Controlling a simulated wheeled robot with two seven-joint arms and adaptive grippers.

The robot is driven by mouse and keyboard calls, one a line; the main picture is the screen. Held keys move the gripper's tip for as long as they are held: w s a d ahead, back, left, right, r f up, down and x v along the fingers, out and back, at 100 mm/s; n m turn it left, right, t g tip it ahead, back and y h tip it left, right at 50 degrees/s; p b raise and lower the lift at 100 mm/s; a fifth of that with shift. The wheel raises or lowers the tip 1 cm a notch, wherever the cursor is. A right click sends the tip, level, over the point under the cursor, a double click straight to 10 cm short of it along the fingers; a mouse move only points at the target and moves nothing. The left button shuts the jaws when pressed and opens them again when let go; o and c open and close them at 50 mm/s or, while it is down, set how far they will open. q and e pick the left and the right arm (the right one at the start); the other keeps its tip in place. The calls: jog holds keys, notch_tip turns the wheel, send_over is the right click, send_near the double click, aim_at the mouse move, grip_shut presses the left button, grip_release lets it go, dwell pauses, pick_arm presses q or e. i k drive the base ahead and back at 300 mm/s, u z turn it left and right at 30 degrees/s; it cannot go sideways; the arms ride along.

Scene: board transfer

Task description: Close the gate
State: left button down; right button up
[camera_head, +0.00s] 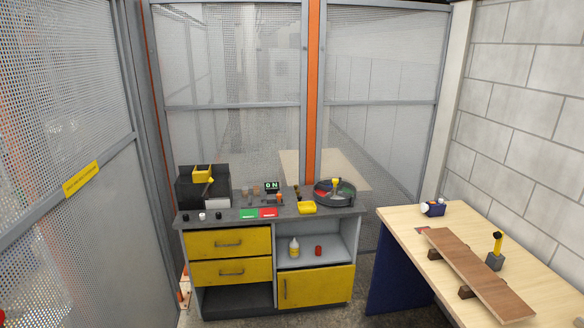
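A grey metal-framed mesh panel with a yellow label strip (82,178) fills the left side of the head view. It looks like the gate (70,100); its latch is not visible, and I cannot tell whether it stands open or shut. Its far edge is close to a grey post beside the back fence (235,60). Neither of my grippers shows in this view.
A grey-topped workbench (335,208) with yellow drawers stands against the back fence. A wooden table (405,222) at right carries a brown board (475,268) resting on blocks. A block wall (530,110) bounds the right. Some floor shows between bench and table.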

aim_at(13, 230)
jog(key=z, duration=0.15)
jog(key=i, duration=2.05)
jog(key=u, duration=0.75)
jog(key=i, duration=1.15)
jog(key=u, duration=0.55)
